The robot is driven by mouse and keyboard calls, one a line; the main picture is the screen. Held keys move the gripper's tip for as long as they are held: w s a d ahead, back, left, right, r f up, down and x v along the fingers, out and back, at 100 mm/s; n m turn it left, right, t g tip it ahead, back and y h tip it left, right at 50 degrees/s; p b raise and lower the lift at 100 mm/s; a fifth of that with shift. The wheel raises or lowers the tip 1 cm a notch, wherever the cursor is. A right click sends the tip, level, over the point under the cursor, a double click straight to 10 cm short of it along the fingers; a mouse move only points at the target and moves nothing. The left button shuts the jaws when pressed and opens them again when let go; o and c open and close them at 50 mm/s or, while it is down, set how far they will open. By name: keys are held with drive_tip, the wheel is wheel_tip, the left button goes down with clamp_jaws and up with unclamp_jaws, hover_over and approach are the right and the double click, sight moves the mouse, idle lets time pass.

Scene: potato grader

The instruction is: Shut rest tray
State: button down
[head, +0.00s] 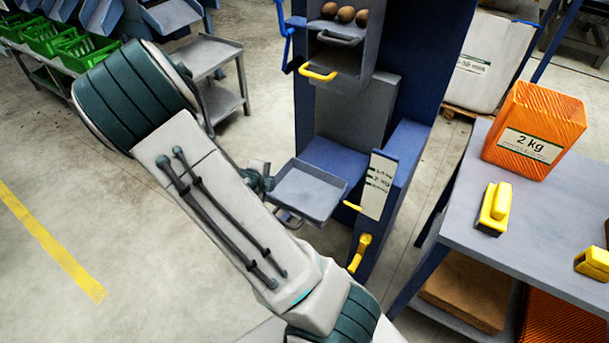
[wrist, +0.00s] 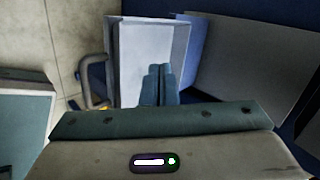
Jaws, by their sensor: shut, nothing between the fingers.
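A shallow grey tray (head: 308,192), which I take to be the rest tray, sticks out low from the front of the blue grader. It looks empty, and a loop handle (head: 287,217) is on its front edge. In the wrist view the tray (wrist: 130,45) is ahead, with its handle (wrist: 92,92) at the left. My gripper (head: 264,181) is at the tray's left side in the head view, partly hidden by my arm. In the wrist view its fingers (wrist: 160,72) are together and empty, in front of the tray; I cannot tell whether they touch it.
Above are a drawer with potatoes (head: 345,14) and a yellow handle (head: 318,74). A yellow lever (head: 361,252) and a labelled panel (head: 379,185) are right of the tray. A table (head: 447,205) with an orange sack (head: 535,125) stands at the right.

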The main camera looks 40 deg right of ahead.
sight(310, 166)
drive_tip(key=w+d+f+m+h, duration=0.1)
drive_tip(key=d+f, duration=0.1)
drive_tip(key=d, duration=0.3)
drive_tip(key=w+d+f+m+h+b, duration=0.1)
drive_tip(key=d+f, duration=0.2)
drive_tip(key=d, duration=0.2)
drive_tip(key=w+d+f+m+h, duration=0.1)
drive_tip(key=d+f, duration=0.2)
drive_tip(key=d, duration=0.2)
drive_tip(key=shift+w+d+g+b, duration=0.2)
drive_tip(key=shift+w+g+b, duration=0.05)
drive_tip(key=shift+g+b, duration=0.1)
drive_tip(key=shift+d, duration=0.1)
